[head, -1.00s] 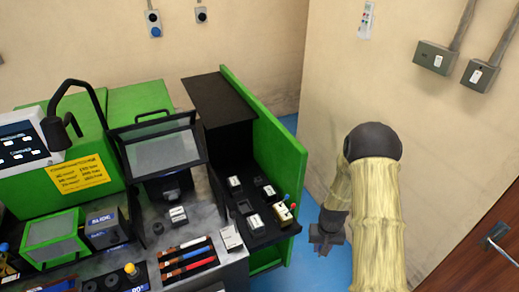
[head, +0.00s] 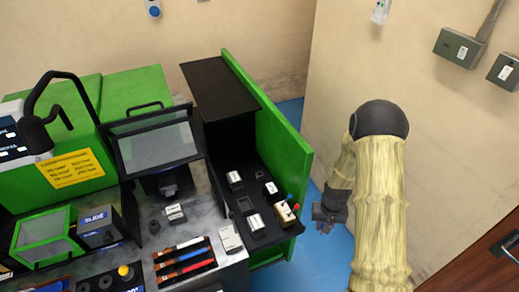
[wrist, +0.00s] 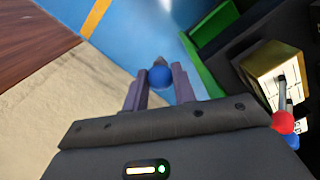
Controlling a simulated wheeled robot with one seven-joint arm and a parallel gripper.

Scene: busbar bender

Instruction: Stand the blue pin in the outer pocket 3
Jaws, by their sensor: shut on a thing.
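My gripper (head: 326,216) hangs to the right of the green side panel, over the blue floor. In the wrist view its fingers (wrist: 160,92) are closed around the blue pin, whose round blue head (wrist: 160,77) shows between the fingertips. The pin's shaft is mostly hidden, and in the head view I cannot make the pin out. I cannot tell which place is outer pocket 3.
A brass-coloured block (head: 286,217) with a red and a blue ball end stands at the shelf's right; it also shows in the wrist view (wrist: 275,65). The green side panel (head: 283,140) stands between shelf and wall. Floor (head: 325,245) is clear around my gripper.

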